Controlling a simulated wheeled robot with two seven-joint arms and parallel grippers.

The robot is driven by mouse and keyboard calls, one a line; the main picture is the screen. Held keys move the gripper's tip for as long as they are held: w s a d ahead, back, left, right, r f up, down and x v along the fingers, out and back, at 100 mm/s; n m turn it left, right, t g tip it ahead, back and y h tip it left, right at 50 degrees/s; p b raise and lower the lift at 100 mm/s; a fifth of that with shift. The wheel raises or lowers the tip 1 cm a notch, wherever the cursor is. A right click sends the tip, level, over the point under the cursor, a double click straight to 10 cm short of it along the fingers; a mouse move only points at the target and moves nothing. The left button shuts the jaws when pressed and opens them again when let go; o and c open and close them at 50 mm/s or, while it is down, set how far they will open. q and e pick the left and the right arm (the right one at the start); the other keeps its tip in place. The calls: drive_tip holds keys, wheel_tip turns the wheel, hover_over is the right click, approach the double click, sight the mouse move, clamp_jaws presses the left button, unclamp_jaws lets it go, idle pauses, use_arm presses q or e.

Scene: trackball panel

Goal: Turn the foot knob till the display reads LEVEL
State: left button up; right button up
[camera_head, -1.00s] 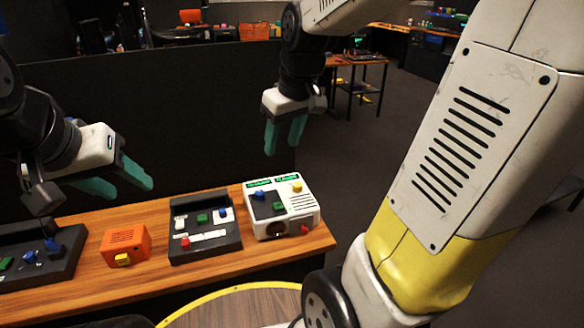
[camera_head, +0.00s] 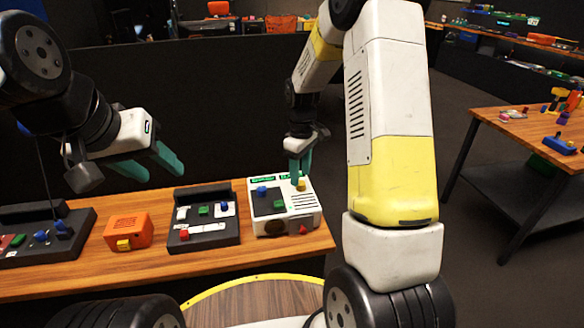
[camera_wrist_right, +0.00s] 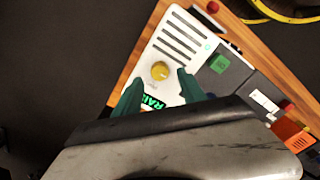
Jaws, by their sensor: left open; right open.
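A white console (camera_head: 309,221) stands at the right end of the wooden bench, with a yellow knob (camera_head: 301,186) on its top. The yellow knob also shows in the right wrist view (camera_wrist_right: 160,70). A green-lit display (camera_wrist_right: 153,102) near the knob shows letters like "RAI", the rest hidden by my finger. A red knob (camera_head: 303,230) sits on the console's front; I cannot tell which knob is the foot knob. My right gripper (camera_head: 300,172) is open above the yellow knob, fingers on either side, contact unclear. My left gripper (camera_head: 162,168) is open and empty above the bench.
Left of the console are a black panel (camera_head: 204,241), an orange box (camera_head: 128,229) and another dark panel (camera_head: 47,250). A dark partition rises behind the bench. A side table (camera_head: 500,125) with small objects stands at right.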

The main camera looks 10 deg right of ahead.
sight(301, 186)
drive_tip(key=shift+f, duration=1.35)
clamp_jaws()
drive_tip(key=shift+m, duration=0.3)
drive_tip(key=m, duration=1)
drive_tip(key=shift+d, duration=0.1)
drive_tip(key=shift+m, duration=0.3)
